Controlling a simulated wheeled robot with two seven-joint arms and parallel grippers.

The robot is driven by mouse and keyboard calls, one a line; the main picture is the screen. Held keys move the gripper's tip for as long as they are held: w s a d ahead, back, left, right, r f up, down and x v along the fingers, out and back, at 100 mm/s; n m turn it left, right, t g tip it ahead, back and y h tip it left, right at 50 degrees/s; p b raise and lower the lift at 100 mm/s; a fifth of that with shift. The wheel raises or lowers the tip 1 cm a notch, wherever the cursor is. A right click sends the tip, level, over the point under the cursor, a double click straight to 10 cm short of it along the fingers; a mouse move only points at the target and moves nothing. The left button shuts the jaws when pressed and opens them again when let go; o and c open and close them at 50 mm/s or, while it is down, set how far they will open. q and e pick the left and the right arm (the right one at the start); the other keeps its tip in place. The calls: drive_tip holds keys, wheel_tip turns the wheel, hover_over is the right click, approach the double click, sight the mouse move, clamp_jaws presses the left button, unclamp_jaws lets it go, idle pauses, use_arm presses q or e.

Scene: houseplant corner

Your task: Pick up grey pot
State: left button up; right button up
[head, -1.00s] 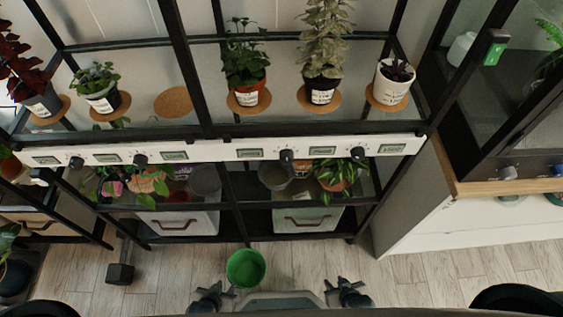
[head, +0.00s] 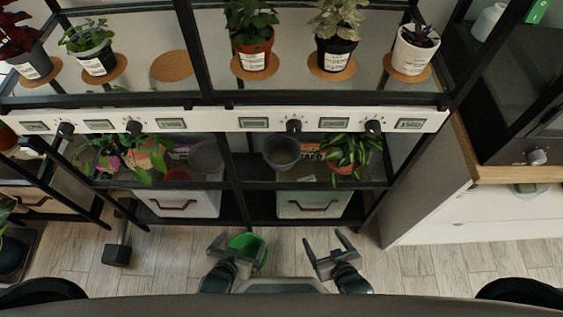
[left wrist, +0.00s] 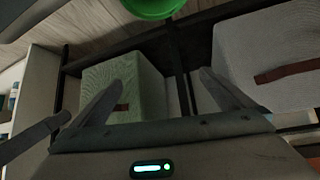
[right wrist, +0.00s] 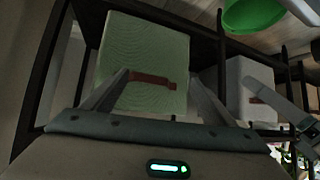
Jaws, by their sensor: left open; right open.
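Two empty-looking grey pots stand on the lower shelf in the head view. One grey pot (head: 281,153) is right of the middle post, and a second grey pot (head: 206,157) is left of it. I cannot tell which one the task means. My left gripper (head: 241,250) is open and empty, low in front of the shelf, over the green bucket. My right gripper (head: 326,241) is open and empty, to its right. Both are well short of the pots. In the wrist views, the open left jaws (left wrist: 162,80) and right jaws (right wrist: 160,77) face storage boxes; no grey pot shows there.
The green bucket (head: 247,248) stands on the floor. Plants flank the grey pots, including a leafy plant (head: 346,155) on the right. A white rail (head: 220,121) with knobs runs above the lower shelf. Boxes (head: 312,204) sit below. A cabinet (head: 470,190) stands at the right.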

use_arm(q)
drive_tip(key=w+d+r+t+b, duration=0.2)
drive_tip(key=w+d+r+b, duration=0.2)
drive_tip(key=t+h+b, duration=0.2)
drive_tip(key=t+b, duration=0.4)
drive_tip(key=b, duration=0.5)
approach(276, 165)
drive_tip(key=s, duration=0.2)
drive_tip(key=shift+w+a+r, duration=0.2)
drive_tip(key=shift+a, duration=0.15)
use_arm(e)
drive_tip(key=a+r+t+y, duration=0.1)
drive_tip(key=a+r+t, duration=0.1)
drive_tip(key=r, duration=0.8)
drive_tip(key=a+r+t+y, duration=0.2)
drive_tip(key=r+t, duration=0.3)
drive_tip(key=r, duration=0.5)
drive_tip(key=s+a+r+t+y, duration=0.1)
drive_tip(key=r+t+y, duration=0.1)
drive_tip(key=r, duration=0.8)
drive_tip(key=shift+a+t, duration=0.4)
drive_tip(key=shift+t, duration=0.5)
use_arm(q)
drive_tip(key=shift+w, duration=0.15)
